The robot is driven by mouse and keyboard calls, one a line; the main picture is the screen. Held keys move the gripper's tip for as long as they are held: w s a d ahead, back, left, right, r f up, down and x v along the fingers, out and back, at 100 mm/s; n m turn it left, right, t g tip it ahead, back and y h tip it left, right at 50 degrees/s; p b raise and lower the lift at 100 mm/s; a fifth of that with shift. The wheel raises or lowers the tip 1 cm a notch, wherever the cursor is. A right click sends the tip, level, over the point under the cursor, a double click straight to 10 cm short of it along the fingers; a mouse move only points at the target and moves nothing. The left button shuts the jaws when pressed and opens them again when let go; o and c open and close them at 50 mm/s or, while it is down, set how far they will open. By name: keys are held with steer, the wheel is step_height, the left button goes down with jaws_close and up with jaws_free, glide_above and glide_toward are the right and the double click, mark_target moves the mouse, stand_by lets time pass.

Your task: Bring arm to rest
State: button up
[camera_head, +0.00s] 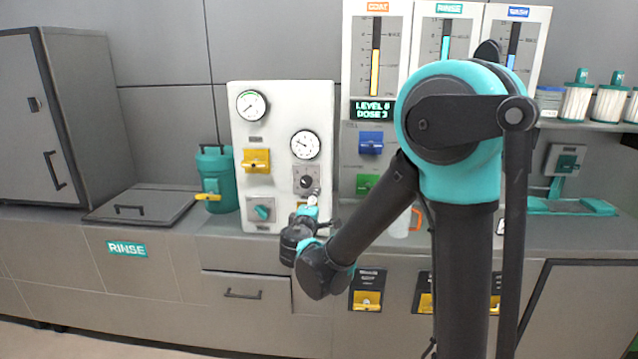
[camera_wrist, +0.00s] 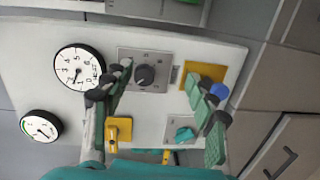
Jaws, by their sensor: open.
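My arm reaches from the right foreground, and its bent dark and teal links cover part of the counter in the head view. My gripper (camera_head: 312,201) is small there, in front of the lower right of a white control panel (camera_head: 284,95). In the wrist view my gripper (camera_wrist: 158,80) is open, with its two fingers spread and nothing between them. A black rotary knob (camera_wrist: 145,75) shows between the fingers, beyond them. A teal knob (camera_wrist: 184,135) and a yellow switch (camera_wrist: 118,130) also show on the panel. The right finger partly hides a yellow plate (camera_wrist: 189,72).
The panel carries two round gauges (camera_head: 252,105) (camera_head: 305,145). A teal canister (camera_head: 215,175) stands left of it, beside a grey hatch (camera_head: 140,203). Level columns labelled COAT, RINSE and WASH (camera_head: 377,50) rise behind my arm. Jars (camera_head: 577,100) stand on the right shelf.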

steer(key=s+d+f+m+g+h, duration=0.1)
steer(key=s+d+f+m+g, duration=0.25)
steer(key=d, duration=0.45)
steer(key=s+d+f+m+g+h, duration=0.1)
steer(key=s+d+f+m+g, duration=0.2)
steer(key=d, duration=0.5)
steer(key=s+d+f+m+g+h, duration=0.1)
steer(key=s+d+f+m+g, duration=0.15)
steer(key=s+d+f, duration=0.4)
steer(key=s+d+f+m+g+y, duration=0.1)
steer(key=s+f+m+y, duration=0.1)
steer(key=s, duration=0.4)
steer(key=s+d+f+m+g+y, duration=0.1)
steer(key=s+f+m+g+y, duration=0.1)
steer(key=s, duration=0.5)
step_height(320, 180, down, 2)
steer(key=m+y, duration=0.1)
steer(key=m, duration=0.1)
steer(key=shift+d+m+g, duration=0.2)
steer(key=shift+m+g, duration=0.1)
steer(key=shift+m, duration=0.1)
